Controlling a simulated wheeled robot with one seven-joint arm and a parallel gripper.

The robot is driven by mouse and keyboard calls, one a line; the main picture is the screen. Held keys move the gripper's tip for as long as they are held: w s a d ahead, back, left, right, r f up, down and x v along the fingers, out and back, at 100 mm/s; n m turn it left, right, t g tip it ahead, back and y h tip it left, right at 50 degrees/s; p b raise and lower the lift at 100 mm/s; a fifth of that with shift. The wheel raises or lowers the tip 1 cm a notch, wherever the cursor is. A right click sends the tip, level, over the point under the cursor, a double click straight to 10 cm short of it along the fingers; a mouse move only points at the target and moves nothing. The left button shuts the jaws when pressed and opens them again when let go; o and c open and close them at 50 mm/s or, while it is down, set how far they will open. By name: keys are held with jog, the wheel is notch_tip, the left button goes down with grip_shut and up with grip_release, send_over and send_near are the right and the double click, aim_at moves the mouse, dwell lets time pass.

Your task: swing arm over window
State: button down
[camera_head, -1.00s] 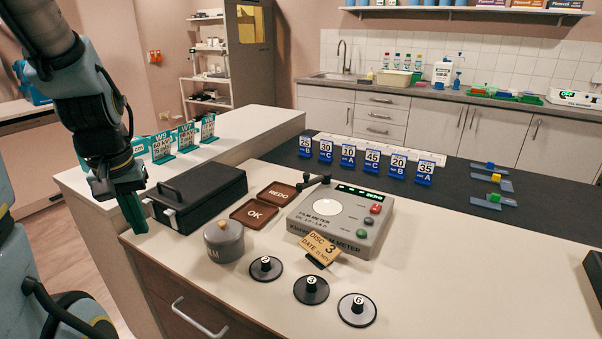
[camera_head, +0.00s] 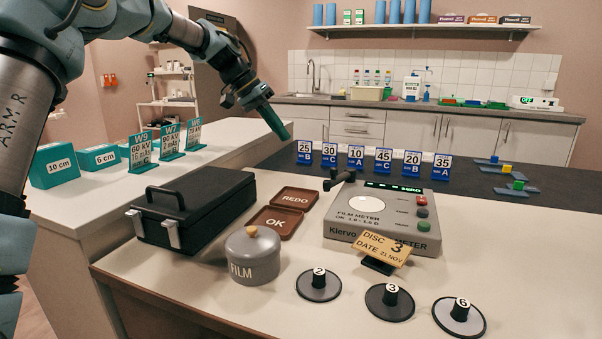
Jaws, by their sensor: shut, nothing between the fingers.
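The grey film meter (camera_head: 395,215) stands on the counter, right of centre. Its round white window (camera_head: 367,205) is uncovered. Its black swing arm (camera_head: 341,181) is at the meter's back left, off to the side of the window. The display reads what looks like "ZERO". My gripper (camera_head: 284,131) has green fingers, closed and empty. It is in the air behind and left of the meter in the picture, apart from the swing arm.
A yellow DISC 3 card (camera_head: 382,248) and three numbered discs (camera_head: 391,300) are in front. Several blue number signs (camera_head: 384,160) line up behind.

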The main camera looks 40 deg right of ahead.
jog(key=shift+w+d+r+m, duration=0.1)
jog(key=shift+d+r+m, duration=0.2)
jog(key=shift+d, duration=0.15)
jog(key=shift+f, duration=0.1)
jog(key=s+d+f+p, duration=0.1)
jog(key=s+d+f, duration=0.5)
jog(key=f, duration=0.2)
jog(key=shift+s+d, duration=0.3)
jog(key=shift+s, duration=0.05)
jog(key=shift+s+f, duration=0.1)
